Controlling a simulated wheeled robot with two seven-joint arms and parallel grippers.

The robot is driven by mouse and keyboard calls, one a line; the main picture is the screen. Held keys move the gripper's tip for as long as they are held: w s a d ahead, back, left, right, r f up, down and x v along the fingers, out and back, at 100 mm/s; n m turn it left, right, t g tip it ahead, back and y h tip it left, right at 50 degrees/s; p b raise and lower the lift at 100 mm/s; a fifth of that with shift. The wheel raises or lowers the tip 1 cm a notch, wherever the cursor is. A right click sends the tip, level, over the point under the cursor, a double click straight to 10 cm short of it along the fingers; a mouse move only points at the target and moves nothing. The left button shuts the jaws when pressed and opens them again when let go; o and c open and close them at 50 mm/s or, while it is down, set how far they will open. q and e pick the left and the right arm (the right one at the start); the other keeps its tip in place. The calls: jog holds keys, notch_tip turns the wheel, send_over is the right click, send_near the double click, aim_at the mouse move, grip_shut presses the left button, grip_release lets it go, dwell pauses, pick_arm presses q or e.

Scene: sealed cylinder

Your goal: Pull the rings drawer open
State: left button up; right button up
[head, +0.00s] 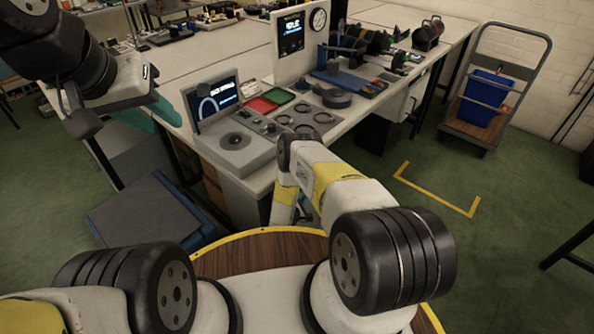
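The workbench (345,125) stands ahead of me. Brownish drawer fronts (213,192) show below its left end, partly in shadow. They look shut, and I cannot read which one is the rings drawer. Several dark rings (323,117) lie on the bench top beside a grey device with a round knob (236,141).
A trolley with a blue bin (485,98) stands right.

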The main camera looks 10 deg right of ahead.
grip_shut()
dwell(1.4)
